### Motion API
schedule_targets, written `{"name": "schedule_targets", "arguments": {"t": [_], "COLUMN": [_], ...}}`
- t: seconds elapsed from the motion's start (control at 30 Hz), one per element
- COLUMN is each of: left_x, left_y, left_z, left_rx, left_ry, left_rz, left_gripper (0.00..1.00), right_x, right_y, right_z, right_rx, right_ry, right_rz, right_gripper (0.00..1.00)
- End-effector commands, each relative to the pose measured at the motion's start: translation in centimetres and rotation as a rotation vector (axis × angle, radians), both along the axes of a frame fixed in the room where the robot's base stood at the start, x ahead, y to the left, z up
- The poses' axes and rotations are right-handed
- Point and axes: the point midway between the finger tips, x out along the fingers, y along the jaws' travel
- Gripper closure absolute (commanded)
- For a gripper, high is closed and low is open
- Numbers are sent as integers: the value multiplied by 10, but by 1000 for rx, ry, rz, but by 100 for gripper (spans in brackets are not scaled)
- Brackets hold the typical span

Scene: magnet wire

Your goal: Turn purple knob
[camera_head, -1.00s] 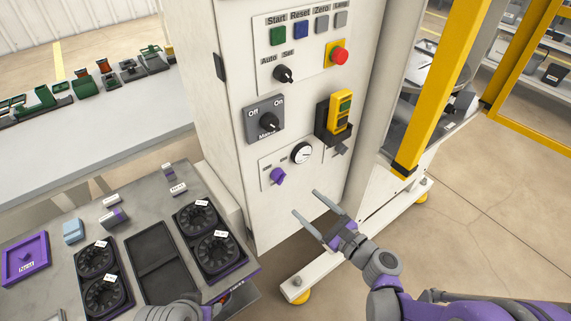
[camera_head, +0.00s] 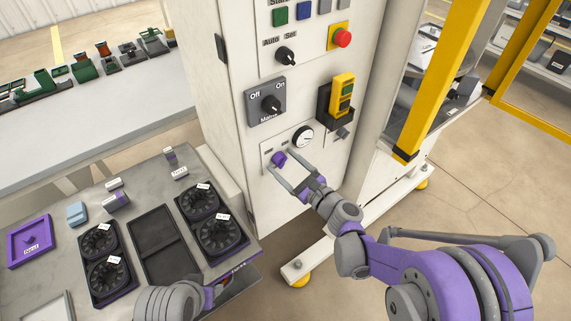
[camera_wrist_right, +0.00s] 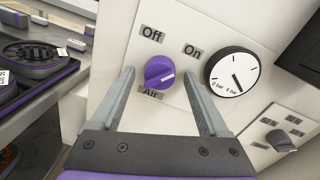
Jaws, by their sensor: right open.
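In the wrist view the fingers (camera_wrist_right: 158,80) stand apart from the knob, with a gap on each side. My left arm shows at the bottom edge of the head view; its fingertips are not clear.
A round pressure gauge (camera_wrist_right: 231,77) is just right of the knob. A yellow handheld unit (camera_head: 342,92) in a black holder and the main switch (camera_head: 269,104) are above. A grey table with black fans (camera_head: 220,234) stands at the left.

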Motion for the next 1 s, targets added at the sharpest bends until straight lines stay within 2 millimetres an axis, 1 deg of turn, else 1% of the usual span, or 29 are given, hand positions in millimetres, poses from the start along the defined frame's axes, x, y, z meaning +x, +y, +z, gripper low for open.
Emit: {"name": "schedule_targets", "arguments": {"t": [0.13,0.27,0.3,0.37,0.4,0.47,0.5,0.57,0.83,1.0], "left_x": [0,0,0,0,0,0,0,0,0,0], "left_y": [0,0,0,0,0,0,0,0,0,0], "left_z": [0,0,0,0,0,0,0,0,0,2], "left_rx": [0,0,0,0,0,0,0,0,0,0], "left_ry": [0,0,0,0,0,0,0,0,0,-1], "left_rz": [0,0,0,0,0,0,0,0,0,0], "left_gripper": [50,50,50,50,50,50,50,50,50,50], "right_x": [0,0,0,0,0,0,0,0,0,0], "right_y": [0,0,0,0,0,0,0,0,-1,-1], "right_z": [0,0,0,0,0,0,0,0,0,1], "right_rx": [0,0,0,0,0,0,0,0,-13,-63], "right_ry": [0,0,0,0,0,0,0,0,-9,-46], "right_rz": [0,0,0,0,0,0,0,0,0,0], "right_gripper": [22,45,52,63,70,81,88,99,100,100]}}
